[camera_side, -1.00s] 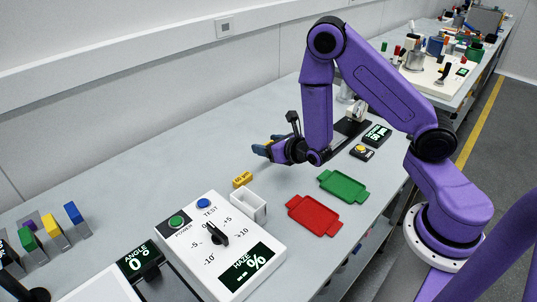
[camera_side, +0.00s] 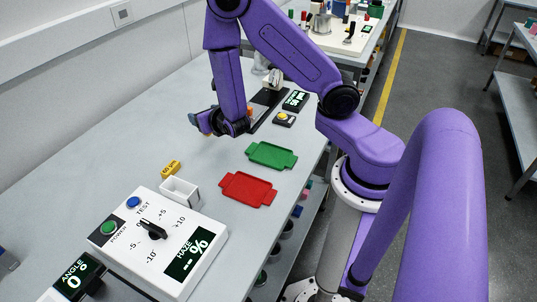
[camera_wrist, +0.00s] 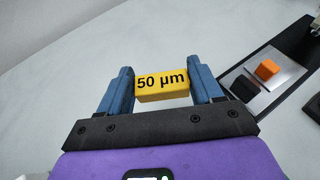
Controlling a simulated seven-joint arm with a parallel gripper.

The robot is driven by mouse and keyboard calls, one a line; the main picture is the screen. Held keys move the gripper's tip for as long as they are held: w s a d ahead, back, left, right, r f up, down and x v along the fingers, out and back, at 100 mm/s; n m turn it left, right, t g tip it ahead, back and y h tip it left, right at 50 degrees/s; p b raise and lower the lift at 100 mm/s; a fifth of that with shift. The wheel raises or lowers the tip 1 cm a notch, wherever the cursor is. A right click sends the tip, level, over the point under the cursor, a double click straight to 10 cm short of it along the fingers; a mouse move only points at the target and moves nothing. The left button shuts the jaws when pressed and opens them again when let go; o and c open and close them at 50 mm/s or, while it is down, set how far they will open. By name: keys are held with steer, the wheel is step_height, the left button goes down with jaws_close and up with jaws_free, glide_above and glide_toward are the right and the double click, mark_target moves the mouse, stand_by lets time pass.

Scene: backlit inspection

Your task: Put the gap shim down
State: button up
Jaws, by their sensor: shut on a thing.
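The gap shim (camera_wrist: 163,92), a yellow block marked "50 µm", sits between the two blue fingers of my gripper (camera_wrist: 162,74) in the wrist view. The fingers are shut on its two ends. In the side view my gripper (camera_side: 201,121) hangs over the grey bench, beyond the white box and the trays. The shim is mostly hidden there, and I cannot tell its height above the bench. Another yellow block (camera_side: 170,168) with a black label lies on the bench behind the white box.
A green tray (camera_side: 271,155) and a red tray (camera_side: 247,190) lie on the bench, near a small open white box (camera_side: 180,191) and a haze meter (camera_side: 158,240). An orange block (camera_wrist: 267,69) sits on a dark-based plate right of my gripper. Bench left of my gripper is clear.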

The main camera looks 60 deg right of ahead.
steer(key=s+d+m+g+h, duration=0.3)
steer(key=s+m+g+h, duration=0.25)
steer(key=s, duration=0.25)
steer(key=m+g+h, duration=0.2)
steer(key=m+g, duration=0.4)
steer(key=m, duration=0.1)
glide_above(270, 157)
steer(key=f, duration=0.1)
steer(key=shift+f, duration=3.55)
steer(key=shift+s+f, duration=0.1)
steer(key=shift+f, duration=0.05)
steer(key=o, duration=0.7)
steer(key=shift+o, duration=0.2)
